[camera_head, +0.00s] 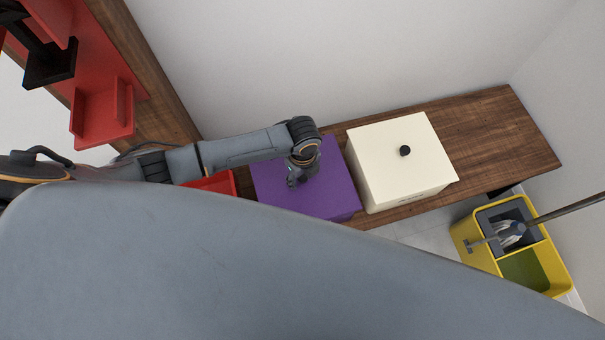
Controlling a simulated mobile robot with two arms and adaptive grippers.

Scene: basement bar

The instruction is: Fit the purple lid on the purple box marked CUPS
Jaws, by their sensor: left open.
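A purple box (328,203) stands on a wooden bench, with a flat purple top that looks like its lid lying over it. I cannot tell the lid's edge from the box, nor read any marking. My left gripper (293,183) is over the middle of the purple top, pointing down and open. I cannot tell whether it touches the purple surface. My left arm comes in from the left and hides part of the top's far left side. My right gripper is not in view.
A red container (217,184) is to the left. The wooden bench (490,130) is bare at its right end. A yellow mop bucket (462,231) stands on the floor at right.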

